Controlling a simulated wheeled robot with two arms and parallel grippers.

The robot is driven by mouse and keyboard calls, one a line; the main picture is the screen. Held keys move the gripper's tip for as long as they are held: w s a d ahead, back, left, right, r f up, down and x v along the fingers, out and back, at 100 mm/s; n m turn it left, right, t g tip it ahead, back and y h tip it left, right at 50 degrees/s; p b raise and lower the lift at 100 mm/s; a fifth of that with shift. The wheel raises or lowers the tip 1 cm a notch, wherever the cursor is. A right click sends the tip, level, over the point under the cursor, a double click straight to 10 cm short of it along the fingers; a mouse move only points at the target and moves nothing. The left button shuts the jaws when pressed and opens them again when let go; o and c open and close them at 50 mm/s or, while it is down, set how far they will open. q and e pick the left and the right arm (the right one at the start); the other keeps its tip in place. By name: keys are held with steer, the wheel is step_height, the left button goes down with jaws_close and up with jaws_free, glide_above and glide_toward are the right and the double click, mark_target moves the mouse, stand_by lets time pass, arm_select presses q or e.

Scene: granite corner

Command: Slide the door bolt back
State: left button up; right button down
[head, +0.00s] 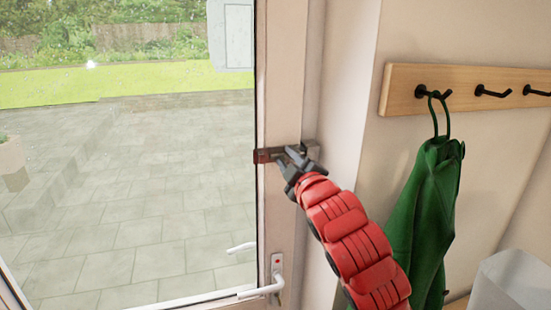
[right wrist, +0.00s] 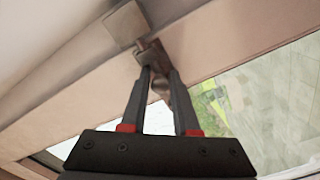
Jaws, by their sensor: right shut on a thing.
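The door bolt (head: 266,155) is a small metal fitting across the edge of the glazed door (head: 280,80) and its frame, at the middle of the head view. My right gripper (head: 297,154) reaches up to it from the lower right and is shut on the bolt's handle. In the right wrist view the two fingertips (right wrist: 158,70) close around a small metal part of the bolt (right wrist: 150,50), beside a square plate (right wrist: 126,24). The fingers hide part of the bolt, so I cannot tell how far its rod extends. My left gripper is not in view.
A white door handle (head: 262,288) with a key below it sits low on the door. A wooden rail (head: 460,90) with black hooks is on the right wall, holding a green garment (head: 425,205). A pale container (head: 512,285) stands at the lower right.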

mark_target(264, 152)
steer(key=shift+s+r, duration=0.1)
steer(key=shift+r, duration=0.35)
steer(key=a, duration=0.1)
steer(key=s+a+b, duration=0.1)
steer(key=shift+a, duration=0.35)
steer(key=shift+s+a+r, duration=0.1)
steer(key=shift+a, duration=0.35)
steer(key=c, duration=1)
jaws_free()
steer(key=shift+o, duration=1.1)
steer(key=shift+a, duration=0.2)
steer(key=shift+f, duration=0.2)
